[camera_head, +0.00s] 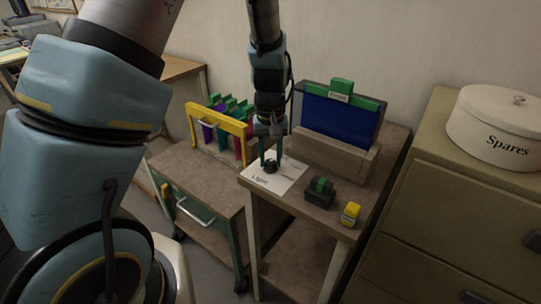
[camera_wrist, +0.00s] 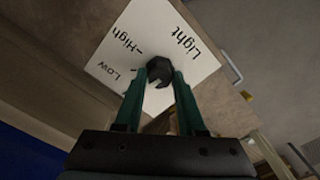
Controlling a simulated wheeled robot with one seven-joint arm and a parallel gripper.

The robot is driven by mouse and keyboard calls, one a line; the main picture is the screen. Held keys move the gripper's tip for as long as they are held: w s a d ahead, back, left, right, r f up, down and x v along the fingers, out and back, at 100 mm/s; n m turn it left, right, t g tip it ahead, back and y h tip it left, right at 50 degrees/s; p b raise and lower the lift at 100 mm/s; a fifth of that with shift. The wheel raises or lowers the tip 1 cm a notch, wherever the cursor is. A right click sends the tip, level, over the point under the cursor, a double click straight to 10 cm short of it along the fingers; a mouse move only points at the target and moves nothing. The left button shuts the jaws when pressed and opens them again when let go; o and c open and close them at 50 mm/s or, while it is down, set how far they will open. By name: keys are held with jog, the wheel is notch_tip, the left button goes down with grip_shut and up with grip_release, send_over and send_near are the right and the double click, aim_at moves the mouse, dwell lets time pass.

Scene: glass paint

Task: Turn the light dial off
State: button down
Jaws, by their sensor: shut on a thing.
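The light dial (camera_head: 270,167) is a small dark knob on a white card on the small table's top. In the wrist view the dial (camera_wrist: 160,69) sits on the white card (camera_wrist: 125,45), which is printed "Light", "High" and "Low". My gripper (camera_head: 270,160) points down at the dial from above. Its green fingers (camera_wrist: 159,78) are shut on the dial, one on each side. The fingers hide part of the card, so I cannot read any marking beneath them or tell the dial's setting.
A blue panel with a green clip (camera_head: 341,105) stands behind the dial in a wooden base. A black-and-green block (camera_head: 319,191) and a yellow block (camera_head: 350,213) lie to the right. A yellow-framed rack (camera_head: 218,125) stands left on a cart. A "Spares" tin (camera_head: 492,130) sits on a cabinet.

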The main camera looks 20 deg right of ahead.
aim_at(270, 161)
jog(key=shift+n, duration=0.6)
jog(key=c, duration=0.5)
grip_release()
notch_tip(270, 161, up, 11)
jog(key=b, duration=0.1)
jog(key=shift+f, duration=0.1)
dwell(0.4)
